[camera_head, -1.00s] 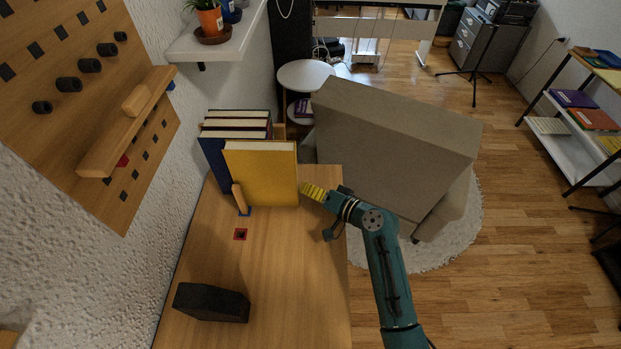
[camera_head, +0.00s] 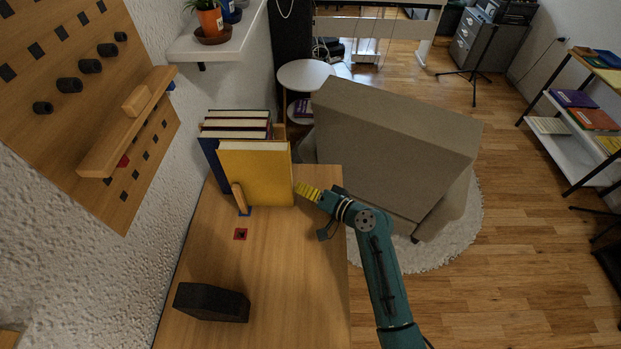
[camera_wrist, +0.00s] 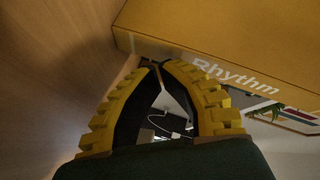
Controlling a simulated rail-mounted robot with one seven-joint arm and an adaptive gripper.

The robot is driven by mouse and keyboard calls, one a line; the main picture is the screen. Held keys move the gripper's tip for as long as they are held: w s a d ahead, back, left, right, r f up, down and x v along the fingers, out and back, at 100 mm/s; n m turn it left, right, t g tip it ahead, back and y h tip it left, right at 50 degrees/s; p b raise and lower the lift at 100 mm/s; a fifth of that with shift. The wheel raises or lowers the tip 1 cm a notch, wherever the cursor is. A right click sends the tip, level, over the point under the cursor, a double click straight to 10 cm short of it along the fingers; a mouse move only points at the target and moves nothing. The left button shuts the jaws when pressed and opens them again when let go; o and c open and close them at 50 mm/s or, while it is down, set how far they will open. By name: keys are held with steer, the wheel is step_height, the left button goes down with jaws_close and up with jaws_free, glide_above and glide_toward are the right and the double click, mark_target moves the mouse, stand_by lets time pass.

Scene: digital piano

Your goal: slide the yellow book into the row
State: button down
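The yellow book (camera_head: 257,178) stands upright at the near end of the row of books (camera_head: 236,127) on the wooden surface, overlapping a dark blue book (camera_head: 212,162) in the head view. The yellow book shows large in the wrist view (camera_wrist: 240,45), with "Rhythm" on its edge. My gripper (camera_head: 298,189) is beside the yellow book's right edge, its yellow fingertips at or very near it; contact is not clear. In the wrist view, the fingertips (camera_wrist: 158,64) come together with nothing visible between them. The slot behind the yellow book is hidden.
A black block (camera_head: 211,302) lies nearer on the wooden top (camera_head: 285,270). A red marker (camera_head: 240,234) is between them. A grey-beige sofa (camera_head: 395,145) is close on the right; the wall is left.

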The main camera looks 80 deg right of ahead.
mark_target(284, 189)
steer(key=shift+w+a, duration=0.2)
steer(key=shift+w, duration=0.65)
steer(key=shift+w+a, duration=0.25)
steer(key=shift+w, duration=0.6)
steer(key=shift+w+a, duration=0.2)
steer(key=shift+w, duration=0.65)
stand_by(1.2)
steer(key=shift+s, duration=0.1)
steer(key=shift+s+d+b, duration=0.1)
steer(key=shift+s+d, duration=0.1)
steer(key=shift+s, duration=0.6)
steer(key=shift+s+d+b, duration=0.15)
steer(key=shift+s+d, duration=0.05)
steer(key=shift+s, duration=0.55)
steer(key=shift+s+d+b, duration=0.1)
steer(key=shift+s+d, duration=0.1)
steer(key=shift+s, duration=0.6)
